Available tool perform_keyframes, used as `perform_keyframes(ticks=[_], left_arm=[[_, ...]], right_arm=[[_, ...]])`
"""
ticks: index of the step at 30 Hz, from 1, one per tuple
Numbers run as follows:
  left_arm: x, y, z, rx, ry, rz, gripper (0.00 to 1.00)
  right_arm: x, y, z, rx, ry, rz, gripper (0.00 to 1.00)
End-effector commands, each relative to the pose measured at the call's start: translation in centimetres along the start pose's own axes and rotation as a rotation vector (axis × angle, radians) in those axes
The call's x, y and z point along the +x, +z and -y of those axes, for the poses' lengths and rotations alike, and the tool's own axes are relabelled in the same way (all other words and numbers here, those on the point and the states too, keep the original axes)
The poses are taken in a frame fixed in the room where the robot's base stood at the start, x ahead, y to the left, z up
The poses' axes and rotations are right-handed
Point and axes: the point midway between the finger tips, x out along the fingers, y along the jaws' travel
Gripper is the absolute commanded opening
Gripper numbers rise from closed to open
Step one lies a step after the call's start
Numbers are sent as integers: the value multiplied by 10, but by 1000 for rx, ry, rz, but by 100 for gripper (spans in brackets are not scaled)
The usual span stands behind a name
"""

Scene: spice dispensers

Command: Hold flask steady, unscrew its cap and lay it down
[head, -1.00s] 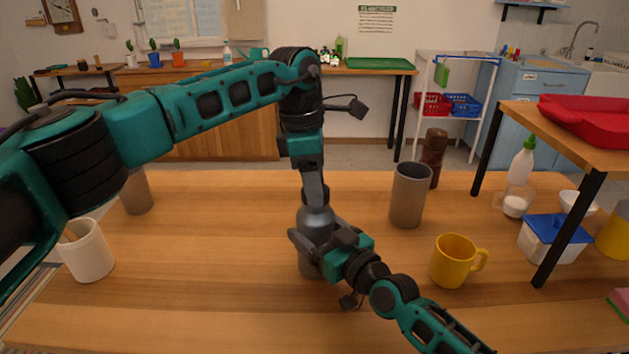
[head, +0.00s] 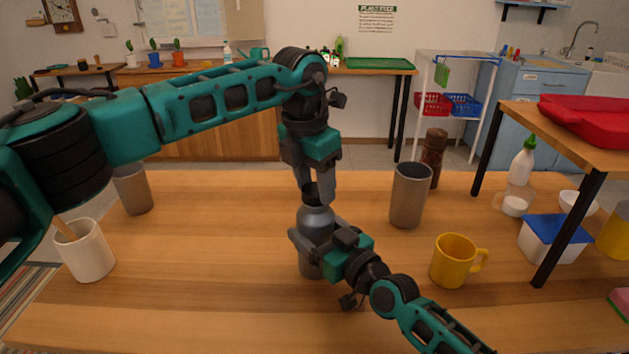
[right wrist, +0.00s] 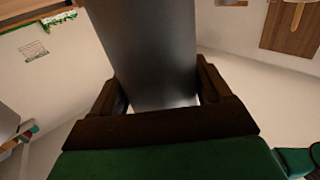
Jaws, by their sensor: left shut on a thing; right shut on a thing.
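The grey metal flask (head: 315,222) stands upright near the middle of the wooden table. Its body fills the upper middle of the right wrist view (right wrist: 152,50). My right gripper (head: 312,243) is shut around the flask's body from the front right, and its dark fingers flank the flask in the right wrist view. My left gripper (head: 315,195) points down over the flask's top and is shut on the dark cap (head: 310,190). The fingers partly hide the cap. I cannot tell whether it still touches the neck.
A grey tumbler (head: 408,195), a brown mill (head: 433,158) and a yellow mug (head: 453,262) stand right of the flask. A white cup (head: 87,252) and another tumbler (head: 134,190) stand left. The table between cup and flask is clear.

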Motion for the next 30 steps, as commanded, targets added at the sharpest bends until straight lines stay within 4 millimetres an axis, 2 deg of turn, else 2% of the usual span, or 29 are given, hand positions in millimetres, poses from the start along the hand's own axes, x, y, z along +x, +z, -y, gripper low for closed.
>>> perform_keyframes(ticks=[13, 30], left_arm=[[-2, 0, -1, -79, 15, -1, 10], [-3, 0, 0, -763, 121, 1, 10]], right_arm=[[-1, 2, -3, 2, 5, 4, 22], [-1, 2, -4, 1, 6, 5, 22]])
